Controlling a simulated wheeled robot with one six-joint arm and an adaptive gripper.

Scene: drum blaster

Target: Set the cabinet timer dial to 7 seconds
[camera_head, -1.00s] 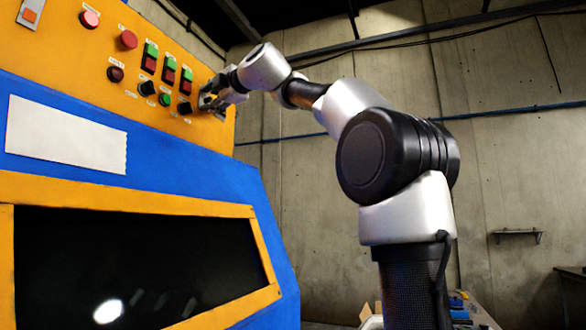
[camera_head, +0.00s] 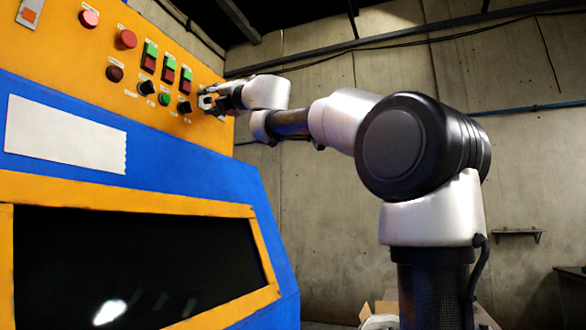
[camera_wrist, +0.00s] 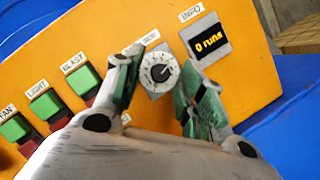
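The timer dial (camera_wrist: 158,72) is a round white scale with a dark centre knob on a light square plate. It shows in the wrist view on the orange panel. The scale marks and the setting are too small to read. My gripper (camera_wrist: 162,62) is open, with one finger on each side of the dial. The left finger is close to the plate's edge, and a gap shows on the right. I cannot tell whether either finger touches it. In the head view my gripper (camera_head: 208,102) is at the panel's right end and hides the dial.
The info display (camera_wrist: 209,43), reading "0 runs", is right of the dial. Green-and-red switches, including the blast switch (camera_wrist: 83,79), are to its left. A black knob (camera_head: 184,107) sits close left of my gripper. The blue cabinet (camera_head: 190,165) slopes out below the panel.

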